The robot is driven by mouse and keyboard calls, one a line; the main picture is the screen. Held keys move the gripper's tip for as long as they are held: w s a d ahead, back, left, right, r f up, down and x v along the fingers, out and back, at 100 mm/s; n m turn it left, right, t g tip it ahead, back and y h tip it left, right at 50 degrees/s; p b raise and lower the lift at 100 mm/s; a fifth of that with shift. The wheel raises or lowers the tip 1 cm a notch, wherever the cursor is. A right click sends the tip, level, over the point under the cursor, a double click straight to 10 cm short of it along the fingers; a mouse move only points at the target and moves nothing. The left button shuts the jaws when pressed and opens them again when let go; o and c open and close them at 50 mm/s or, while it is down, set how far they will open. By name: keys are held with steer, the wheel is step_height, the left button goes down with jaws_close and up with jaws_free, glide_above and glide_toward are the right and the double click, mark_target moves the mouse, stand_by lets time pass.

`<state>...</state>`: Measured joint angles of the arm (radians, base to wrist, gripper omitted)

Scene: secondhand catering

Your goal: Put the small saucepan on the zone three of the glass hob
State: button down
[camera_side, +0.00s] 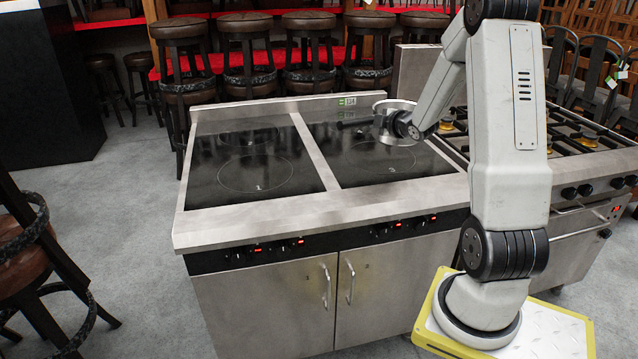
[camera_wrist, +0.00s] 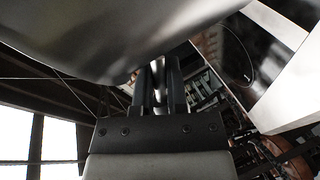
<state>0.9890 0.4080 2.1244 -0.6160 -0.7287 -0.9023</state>
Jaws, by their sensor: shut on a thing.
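The small saucepan (camera_side: 394,105) is a shiny metal pan at the end of my arm, over the right half of the glass hob (camera_side: 345,170). My gripper (camera_side: 388,122) is shut on it. In the wrist view the pan's metal body (camera_wrist: 130,35) fills the top, and my gripper (camera_wrist: 160,72) pinches a narrow metal piece between its fingers. Zone three (camera_side: 372,163) is the ring marked 3. The pan appears above its back part; I cannot tell whether it touches the glass. A dark bar, perhaps its handle, points left.
Zone one (camera_side: 255,173) on the left glass panel is bare. A steel strip (camera_side: 315,150) separates the panels. A gas range (camera_side: 590,150) with burner grates stands at right. Bar stools (camera_side: 248,50) stand behind the hob's raised back edge.

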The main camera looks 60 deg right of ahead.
steer(key=w+d+f+h, duration=0.1)
steer(key=w+d+f, duration=0.7)
steer(key=d+f, duration=0.1)
steer(key=shift+w+d+f+m, duration=0.15)
steer(key=shift+d+m, duration=0.25)
steer(key=shift+d, duration=0.25)
stand_by(0.5)
steer(key=shift+w+d+f, duration=0.15)
steer(key=shift+f, duration=1.8)
steer(key=c, duration=0.7)
jaws_free()
steer(key=shift+f, duration=0.15)
steer(key=shift+o, duration=0.2)
